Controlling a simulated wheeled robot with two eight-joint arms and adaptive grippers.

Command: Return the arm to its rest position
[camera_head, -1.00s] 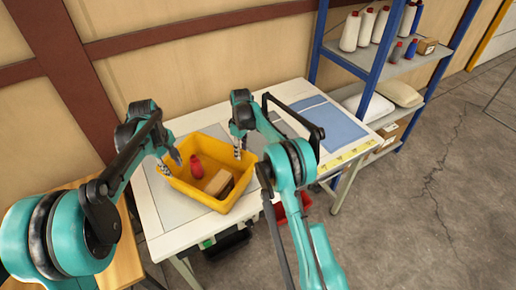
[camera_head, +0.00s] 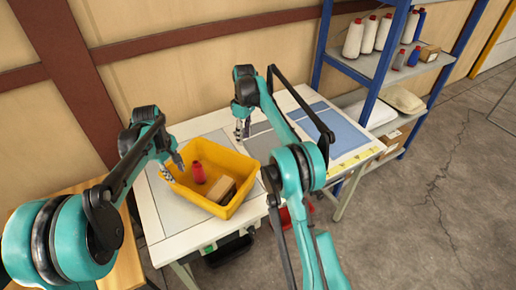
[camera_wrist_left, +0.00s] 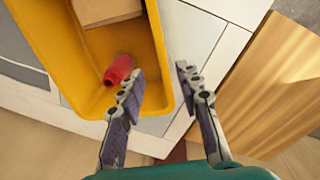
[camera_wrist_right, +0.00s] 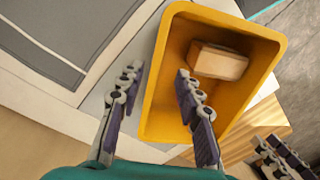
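My left gripper (camera_head: 173,167) hangs over the left rim of the yellow bin (camera_head: 232,200). Its fingers (camera_wrist_left: 158,88) are apart with nothing between them. My right gripper (camera_head: 241,134) is above the worktable behind the bin's back right corner. In the right wrist view its fingers (camera_wrist_right: 158,82) are also spread and empty, one of them overlapping the bin's edge in the picture. The bin holds a red spool or bottle (camera_head: 198,173) and a brown box (camera_head: 219,189). The red item lies close beside a left finger in the left wrist view (camera_wrist_left: 118,70); whether they touch is unclear.
The white worktable (camera_head: 160,225) carries a blue sheet (camera_head: 333,127) at right. A blue-framed shelf (camera_head: 372,68) with white cones and bags stands at the back right. A wooden surface (camera_head: 128,268) is at left. A wooden wall (camera_head: 200,85) rises behind.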

